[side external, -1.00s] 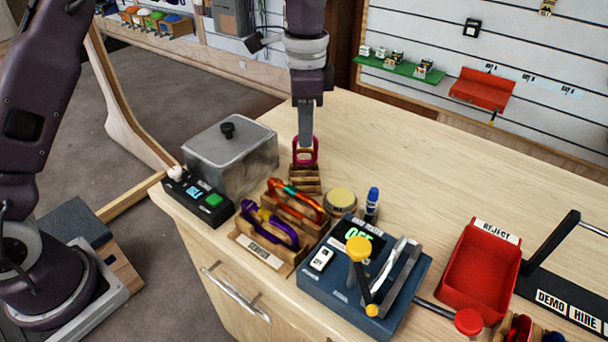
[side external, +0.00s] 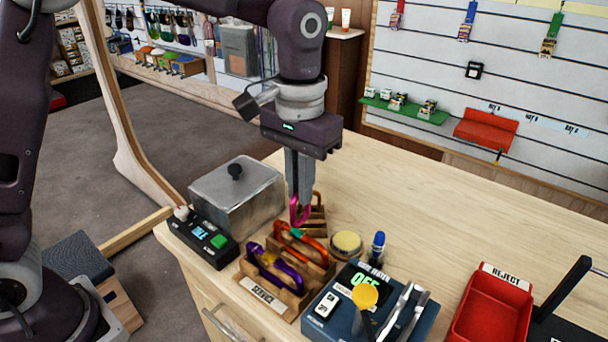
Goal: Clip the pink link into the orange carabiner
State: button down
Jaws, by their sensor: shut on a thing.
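My gripper (side external: 300,203) points straight down and is shut on the pink link (side external: 294,214), a small loop hanging at its fingertips. The orange carabiner (side external: 314,247), with a green part on it, sits in the wooden service rack (side external: 270,298). It is just below the pink link, slightly toward the camera. The link's lower end appears close to the carabiner's upper edge; I cannot tell whether they touch. The fingers hide part of the link. A purple carabiner (side external: 288,273) sits in the front of the same rack.
A small stepped wooden block (side external: 317,222) is right behind the link. A lidded metal box (side external: 232,200) and a control box (side external: 202,238) stand to the left. A round tin (side external: 346,243), a blue-capped bottle (side external: 378,246) and a blue device (side external: 325,326) crowd the right. A red reject tray (side external: 492,306) lies further right.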

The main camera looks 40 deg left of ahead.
jog(key=shift+f, duration=0.7)
jog(key=shift+f, duration=0.45)
